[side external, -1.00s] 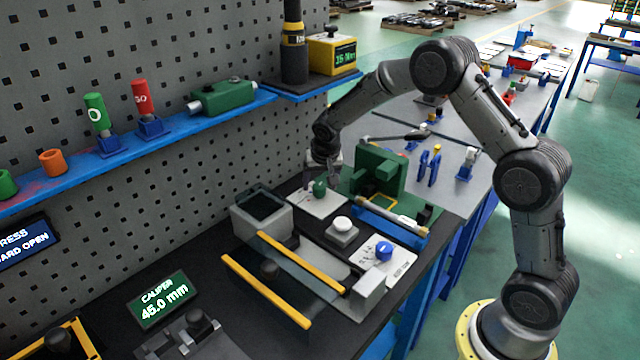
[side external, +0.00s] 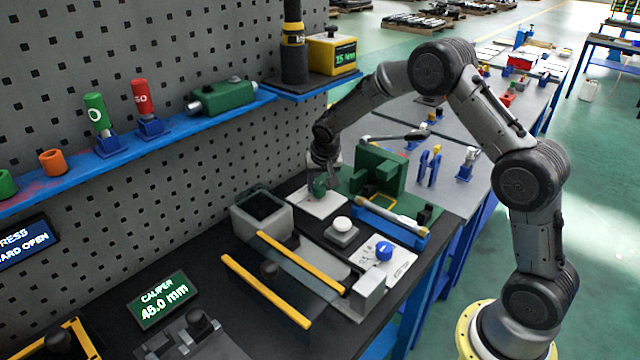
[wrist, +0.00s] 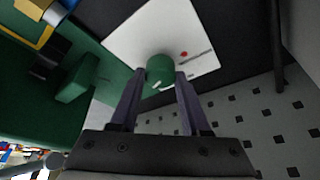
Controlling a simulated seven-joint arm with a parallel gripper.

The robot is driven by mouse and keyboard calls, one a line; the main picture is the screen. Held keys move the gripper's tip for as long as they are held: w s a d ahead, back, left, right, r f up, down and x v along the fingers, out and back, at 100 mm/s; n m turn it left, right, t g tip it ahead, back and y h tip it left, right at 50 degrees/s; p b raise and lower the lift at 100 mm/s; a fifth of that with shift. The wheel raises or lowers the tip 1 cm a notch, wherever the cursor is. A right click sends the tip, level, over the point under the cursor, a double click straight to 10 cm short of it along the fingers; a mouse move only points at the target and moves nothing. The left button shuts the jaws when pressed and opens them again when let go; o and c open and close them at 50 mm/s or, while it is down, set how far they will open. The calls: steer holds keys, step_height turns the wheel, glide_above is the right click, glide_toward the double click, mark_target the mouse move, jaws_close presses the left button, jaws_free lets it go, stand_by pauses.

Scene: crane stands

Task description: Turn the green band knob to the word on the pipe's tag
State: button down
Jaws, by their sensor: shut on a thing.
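The green band knob (side external: 319,188) stands on a white plate (side external: 328,208) at the back of the bench. In the wrist view the green knob (wrist: 160,70) sits between my two fingertips, with a red dot and a thin dark line on the white plate (wrist: 140,40) beside it. My gripper (wrist: 160,82) is shut on the knob; it also shows in the side view (side external: 321,176), coming down from above. Any words on the plate are too small to read. A pipe with a pale middle (side external: 390,217) lies in front of the green machine; I cannot read a tag on it.
The green machine (side external: 378,170) stands close right of the knob. A white button (side external: 342,224) and a blue knob (side external: 384,250) on another white plate are nearer the camera. Yellow guard bars (side external: 300,262) and a grey open box (side external: 262,215) are to the left. The pegboard is behind.

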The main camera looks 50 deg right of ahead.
steer(key=n+y, duration=0.1)
steer(key=n, duration=0.2)
steer(key=shift+d+t, duration=0.15)
steer(key=shift+t, duration=0.25)
steer(key=n+y, duration=0.1)
steer(key=n, duration=0.3)
steer(key=shift+d+y, duration=0.1)
steer(key=shift+y, duration=0.3)
steer(key=n+y, duration=0.1)
steer(key=n, duration=0.2)
steer(key=n+y, duration=0.1)
steer(key=n, duration=0.2)
steer(key=shift+d+n, duration=0.1)
steer(key=shift+n, duration=0.2)
steer(key=shift+g, duration=0.4)
steer(key=shift+c, duration=1.8)
jaws_free()
steer(key=shift+y, duration=0.3)
steer(key=shift+r, duration=0.15)
